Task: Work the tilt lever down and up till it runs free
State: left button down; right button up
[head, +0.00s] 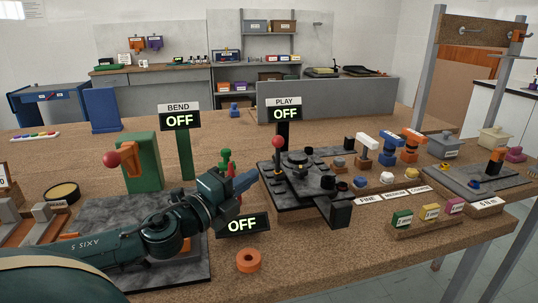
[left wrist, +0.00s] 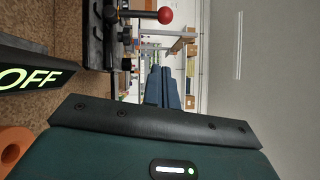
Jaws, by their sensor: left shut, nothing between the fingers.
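A black chair mechanism (head: 300,185) sits on a dark plate in the middle of the bench. An upright lever with a red ball knob (head: 277,142) rises from its left side; I take this as the tilt lever. The lever knob also shows at the top of the left wrist view (left wrist: 165,15). My left gripper (head: 250,180) is shut and empty, low at the mechanism's left side, its fingertips below the knob. Its closed fingers show in the left wrist view (left wrist: 162,88), apart from the knob. My right gripper is not in view.
A PLAY sign (head: 283,110) and a BEND sign (head: 180,115) both read OFF, as does a low display (head: 243,225). A green stand with an orange lever (head: 150,160) is at left. An orange ring (head: 249,260) lies in front. Small parts and labelled blocks (head: 402,219) stand at right.

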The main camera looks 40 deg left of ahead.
pick_arm(q)
jog(key=w+a+r+p, duration=0.1)
jog(key=w, duration=1)
jog(key=shift+a+r, duration=0.2)
jog(key=shift+a, duration=0.05)
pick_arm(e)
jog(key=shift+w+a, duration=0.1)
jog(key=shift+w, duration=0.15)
pick_arm(q)
jog(key=shift+w, duration=0.1)
